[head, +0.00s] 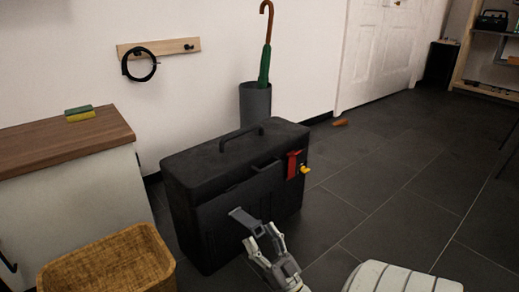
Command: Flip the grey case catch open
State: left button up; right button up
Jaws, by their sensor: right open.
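A black case (236,170) with a carrying handle on top stands upright on the floor. The grey catch (243,217) is on its front face, toward the lower middle of the picture. I cannot tell from this view whether the catch is shut or partly lifted. My right gripper (260,235) is open, with its fingers just in front of the grey catch's lower end. Whether they touch it is not clear. A red catch (292,165) with a yellow piece (305,170) beside it is near the case's right corner. My left gripper is not in view.
A wicker basket (108,265) and a wood-topped cabinet (65,190) are left of the case. An umbrella stand (255,105) is behind it by the wall. Dark tiled floor (400,190) is mostly clear to the right.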

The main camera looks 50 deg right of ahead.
jog(key=s+a+f, duration=0.2)
jog(key=s, duration=1.3)
jog(key=shift+f, duration=0.3)
jog(key=shift+a, duration=0.1)
